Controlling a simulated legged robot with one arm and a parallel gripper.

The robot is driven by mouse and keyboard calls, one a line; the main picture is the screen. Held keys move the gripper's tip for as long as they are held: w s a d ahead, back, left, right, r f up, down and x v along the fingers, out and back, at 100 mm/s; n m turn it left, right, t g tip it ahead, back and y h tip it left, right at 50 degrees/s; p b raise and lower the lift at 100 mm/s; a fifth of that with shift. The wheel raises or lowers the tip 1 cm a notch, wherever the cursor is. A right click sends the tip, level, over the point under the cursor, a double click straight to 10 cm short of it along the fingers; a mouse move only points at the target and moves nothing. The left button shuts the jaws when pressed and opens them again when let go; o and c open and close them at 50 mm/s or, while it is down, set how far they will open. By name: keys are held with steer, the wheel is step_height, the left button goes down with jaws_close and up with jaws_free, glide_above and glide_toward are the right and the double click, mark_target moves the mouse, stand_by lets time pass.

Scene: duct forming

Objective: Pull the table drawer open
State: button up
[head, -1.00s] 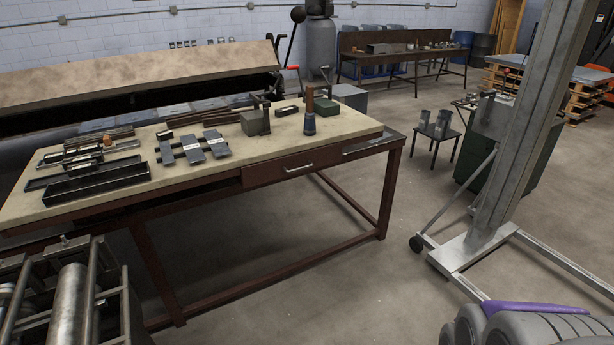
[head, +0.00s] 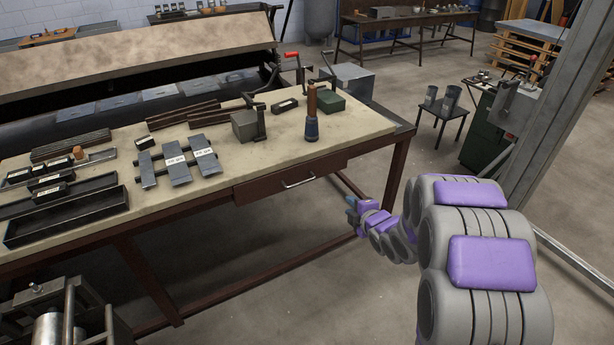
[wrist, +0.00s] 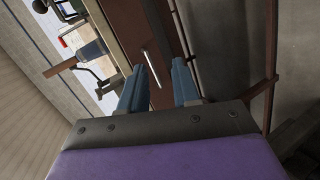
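The table drawer (head: 285,182) is a dark reddish-brown front under the table top, with a light metal bar handle (head: 298,183). It looks shut, its face in line with the table frame. The worktable (head: 235,165) has a pale top and brown legs. My gripper (head: 352,208) is in front of and below the drawer, to the right of the handle and apart from it. In the wrist view, my gripper's two blue fingers (wrist: 158,88) are spread with nothing between them. The handle (wrist: 151,67) shows just beyond the gap, and the drawer front (wrist: 128,35) lies behind it.
A metal post (head: 575,130) stands at right. The floor before the drawer is open.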

mark_target(306, 182)
steer(key=w+a+f+n+y, duration=0.1)
steer(key=w+a, duration=0.4)
steer(key=w+a+f+n+y, duration=0.1)
steer(key=w+a, duration=0.3)
steer(key=w+a+f+n+t+y, duration=0.1)
steer(key=w+a+f, duration=0.1)
steer(key=w+a, duration=0.3)
steer(key=shift+w+a, duration=0.3)
steer(key=shift+w, duration=0.05)
steer(key=shift+w+a, duration=0.1)
steer(key=shift+a, duration=0.05)
steer(key=shift+a, duration=0.1)
steer(key=shift+c, duration=0.4)
jaws_close()
